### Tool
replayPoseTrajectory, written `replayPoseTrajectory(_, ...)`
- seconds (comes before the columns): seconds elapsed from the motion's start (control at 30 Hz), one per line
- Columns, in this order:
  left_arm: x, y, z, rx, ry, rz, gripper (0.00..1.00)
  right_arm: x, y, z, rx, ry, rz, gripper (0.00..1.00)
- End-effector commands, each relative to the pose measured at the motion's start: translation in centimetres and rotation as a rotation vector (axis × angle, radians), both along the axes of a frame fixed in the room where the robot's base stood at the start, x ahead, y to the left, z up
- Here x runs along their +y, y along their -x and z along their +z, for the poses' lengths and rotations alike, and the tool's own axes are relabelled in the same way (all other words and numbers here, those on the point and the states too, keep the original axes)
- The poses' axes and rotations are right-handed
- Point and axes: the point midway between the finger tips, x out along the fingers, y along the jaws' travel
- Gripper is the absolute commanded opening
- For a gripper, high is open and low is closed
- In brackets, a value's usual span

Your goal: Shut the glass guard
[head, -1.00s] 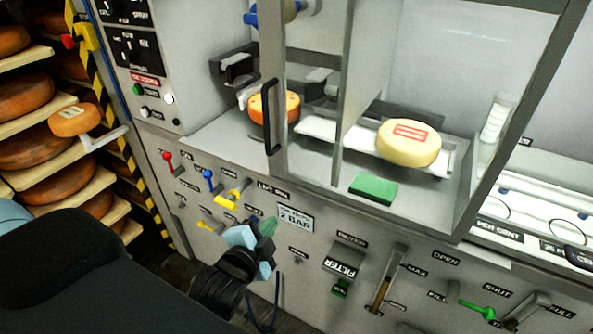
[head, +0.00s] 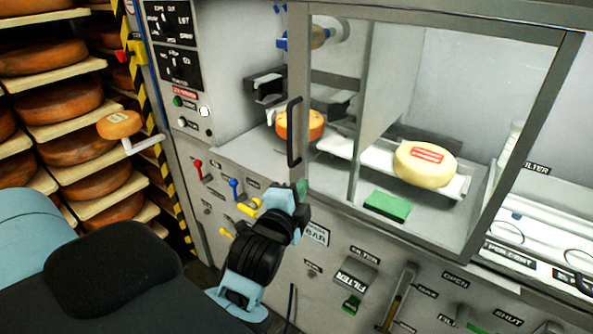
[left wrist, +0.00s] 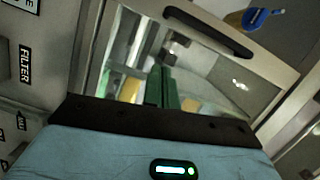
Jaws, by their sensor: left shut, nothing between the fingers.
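The glass guard (head: 299,60) is a grey-framed clear pane across the front of the machine's chamber. Its black upright handle (head: 294,132) is on its left edge. A gap shows between that edge and the panel to the left. My left gripper (head: 303,188) is shut and empty, just below the handle and in front of the guard's lower left corner. In the left wrist view the green fingertips (left wrist: 162,88) are together in front of the pane, and the handle (left wrist: 208,30) shows beyond them, apart from them. My right gripper is not in view.
Inside the chamber are an orange cheese (head: 286,124), a pale cheese with a red label (head: 425,163) and a green block (head: 387,205). Levers, including a red one (head: 199,169), stick out of the front panel. Shelves of cheese wheels (head: 70,150) stand at left.

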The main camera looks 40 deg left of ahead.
Motion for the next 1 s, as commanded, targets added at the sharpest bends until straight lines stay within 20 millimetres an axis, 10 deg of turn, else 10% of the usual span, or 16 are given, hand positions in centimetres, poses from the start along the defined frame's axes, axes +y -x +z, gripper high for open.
replayPoseTrajectory(0.4,1.9,-6.9,-0.1,-0.002,0.001,0.000,0.00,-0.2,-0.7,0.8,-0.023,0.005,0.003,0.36)
replayPoseTrajectory(1.0,5.6,-6.5,-1.1,0.000,0.001,0.000,0.00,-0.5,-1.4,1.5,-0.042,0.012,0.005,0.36)
